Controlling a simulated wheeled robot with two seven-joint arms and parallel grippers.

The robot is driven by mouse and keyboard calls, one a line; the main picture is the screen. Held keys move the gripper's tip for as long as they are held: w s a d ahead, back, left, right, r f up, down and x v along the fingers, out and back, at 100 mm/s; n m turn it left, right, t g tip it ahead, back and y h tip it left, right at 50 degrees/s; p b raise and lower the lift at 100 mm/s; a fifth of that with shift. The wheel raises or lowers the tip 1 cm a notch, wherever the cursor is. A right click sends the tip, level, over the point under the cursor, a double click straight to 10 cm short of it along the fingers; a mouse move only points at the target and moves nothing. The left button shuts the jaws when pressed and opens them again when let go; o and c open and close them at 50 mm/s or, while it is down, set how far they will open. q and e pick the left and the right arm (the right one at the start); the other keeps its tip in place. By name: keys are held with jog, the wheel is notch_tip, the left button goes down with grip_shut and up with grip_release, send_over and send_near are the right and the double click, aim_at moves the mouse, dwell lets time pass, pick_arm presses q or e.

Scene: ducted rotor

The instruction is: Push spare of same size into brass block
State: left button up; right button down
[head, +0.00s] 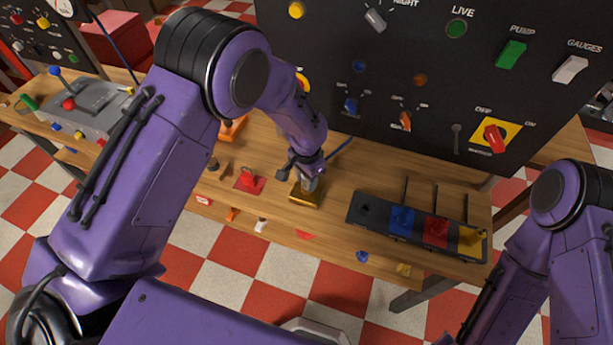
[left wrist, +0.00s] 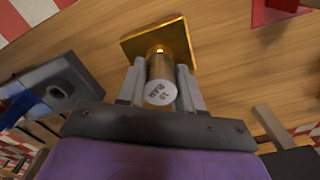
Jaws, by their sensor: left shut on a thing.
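The brass block (head: 306,198) sits on the wooden table near its front edge, and it also shows in the left wrist view (left wrist: 183,42). My left gripper (head: 312,184) is right over it, pointing down. In the left wrist view my left gripper (left wrist: 161,84) is shut on a metal cylinder, the spare (left wrist: 160,68), with one finger on each side. Its pale end with dark print faces the camera. Its far end is at the block; I cannot tell how deep it sits in it. My right gripper is outside the views.
A dark tray (head: 363,212) with blue, red and yellow sections stands right of the block. A red piece (head: 249,183) lies to the left. A black control panel (head: 350,60) with knobs and switches rises behind. Colored tags line the front edge.

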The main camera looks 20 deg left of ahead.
pick_arm(q)
jog(key=o, duration=1.1)
notch_tip(320, 180, up, 10)
jog(key=shift+f+b, duration=0.25)
jog(key=shift+b, duration=0.8)
jog(key=shift+r, duration=0.5)
